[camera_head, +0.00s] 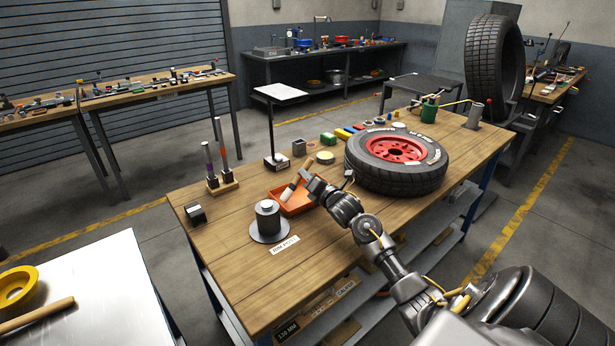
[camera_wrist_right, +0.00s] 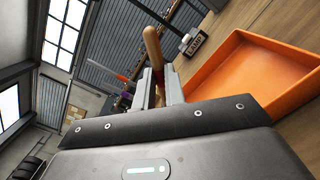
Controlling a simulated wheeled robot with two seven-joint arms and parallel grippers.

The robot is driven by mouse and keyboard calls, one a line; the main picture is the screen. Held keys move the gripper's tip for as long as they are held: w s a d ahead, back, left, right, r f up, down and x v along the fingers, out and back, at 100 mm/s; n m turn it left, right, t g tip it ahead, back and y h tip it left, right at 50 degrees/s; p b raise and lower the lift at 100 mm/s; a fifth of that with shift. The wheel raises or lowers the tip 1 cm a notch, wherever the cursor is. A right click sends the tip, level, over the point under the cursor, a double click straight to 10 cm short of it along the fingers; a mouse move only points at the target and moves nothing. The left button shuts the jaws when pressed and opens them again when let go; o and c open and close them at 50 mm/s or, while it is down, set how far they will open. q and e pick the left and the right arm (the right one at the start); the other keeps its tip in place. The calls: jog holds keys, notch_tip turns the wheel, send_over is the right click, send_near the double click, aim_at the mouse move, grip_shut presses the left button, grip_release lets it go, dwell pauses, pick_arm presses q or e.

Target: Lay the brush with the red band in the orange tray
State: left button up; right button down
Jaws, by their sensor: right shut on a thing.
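My right gripper (camera_head: 304,179) is shut on a brush with a wooden handle (camera_head: 308,165), over the orange tray (camera_head: 302,207) on the wooden bench. The brush is tilted, handle up, its pale lower end (camera_head: 288,192) over the tray; I cannot tell whether it touches. In the right wrist view the wooden handle (camera_wrist_right: 153,48) rises from between the jaws (camera_wrist_right: 160,90), and the orange tray (camera_wrist_right: 250,75) lies to the right, appearing empty where seen. My left gripper is not in view.
A grey cylinder on a round base (camera_head: 268,220) stands close in front of the tray. A tyre with red rim (camera_head: 395,150) lies to the right. A wooden holder (camera_head: 222,185) with two upright tools stands left.

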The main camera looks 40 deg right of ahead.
jog(key=c, duration=1.4)
grip_release()
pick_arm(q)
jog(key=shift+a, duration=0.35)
pick_arm(e)
jog(key=shift+s, duration=0.15)
jog(key=shift+s+f, duration=0.1)
jog(key=shift+s, duration=0.25)
jog(key=s, duration=0.3)
jog(key=s+b, duration=0.1)
jog(key=s, duration=0.1)
jog(key=s+a, duration=0.1)
jog(key=s, duration=0.2)
jog(key=shift+s+a+f+b, duration=0.1)
jog(key=shift+s+f+b, duration=0.05)
jog(key=shift+s+b, duration=0.2)
jog(key=shift+s+a, duration=0.1)
jog(key=shift+s, duration=0.45)
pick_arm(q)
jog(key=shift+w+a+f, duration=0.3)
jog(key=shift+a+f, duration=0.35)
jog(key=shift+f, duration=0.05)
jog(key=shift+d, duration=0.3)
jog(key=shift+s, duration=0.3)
